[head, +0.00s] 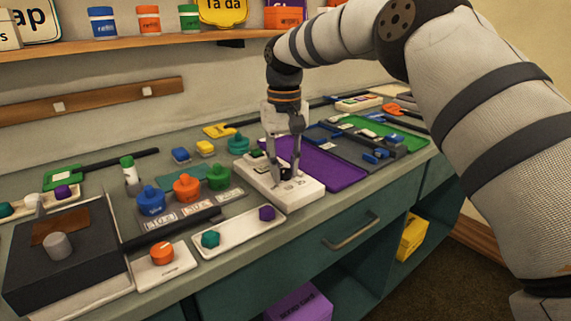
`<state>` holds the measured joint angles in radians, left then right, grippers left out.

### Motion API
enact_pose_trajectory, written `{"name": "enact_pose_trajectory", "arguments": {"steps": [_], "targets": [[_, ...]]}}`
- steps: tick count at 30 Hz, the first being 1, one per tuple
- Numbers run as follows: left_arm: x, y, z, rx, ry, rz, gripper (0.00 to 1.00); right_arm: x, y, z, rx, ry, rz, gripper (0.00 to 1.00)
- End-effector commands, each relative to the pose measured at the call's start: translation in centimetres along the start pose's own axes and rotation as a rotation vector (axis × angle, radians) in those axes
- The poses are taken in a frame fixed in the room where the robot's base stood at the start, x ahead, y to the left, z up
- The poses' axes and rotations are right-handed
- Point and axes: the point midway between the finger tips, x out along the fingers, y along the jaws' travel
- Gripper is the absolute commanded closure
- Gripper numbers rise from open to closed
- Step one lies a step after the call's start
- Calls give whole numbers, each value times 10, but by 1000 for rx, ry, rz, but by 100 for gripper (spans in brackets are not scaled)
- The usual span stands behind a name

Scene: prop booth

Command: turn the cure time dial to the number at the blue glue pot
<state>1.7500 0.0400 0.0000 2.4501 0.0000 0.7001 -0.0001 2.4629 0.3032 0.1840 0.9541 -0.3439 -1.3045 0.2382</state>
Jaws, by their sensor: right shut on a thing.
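A blue glue pot (151,202) stands at the left of a row with an orange pot (186,188) and a green pot (219,178). Small white number cards (192,211) lie before them; their figures are too small to read. My right gripper (285,175) points down over a white box (296,192), shut on a small dark part on its top, mostly hidden by the fingers. An orange dial (162,252) sits on a white plate at the front edge, apart from the gripper. I cannot read which control is labelled cure time. My left gripper is out of view.
A purple mat (320,169) and a green tray (402,133) lie right of the white box. A white strip with green and purple knobs (238,232) lies in front. A dark box (66,262) stands at left. A shelf (120,45) runs above the bench.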

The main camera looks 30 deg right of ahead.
Motion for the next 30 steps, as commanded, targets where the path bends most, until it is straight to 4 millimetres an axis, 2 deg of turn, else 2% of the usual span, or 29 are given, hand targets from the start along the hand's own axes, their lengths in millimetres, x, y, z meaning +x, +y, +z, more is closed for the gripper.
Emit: {"name": "enact_pose_trajectory", "arguments": {"steps": [6,15,30], "targets": [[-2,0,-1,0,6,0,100,-1,0,0,-176,3,-1,100],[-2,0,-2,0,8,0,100,-1,0,0,-351,3,-1,100],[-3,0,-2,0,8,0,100,-1,-1,0,-436,3,-1,100]]}}
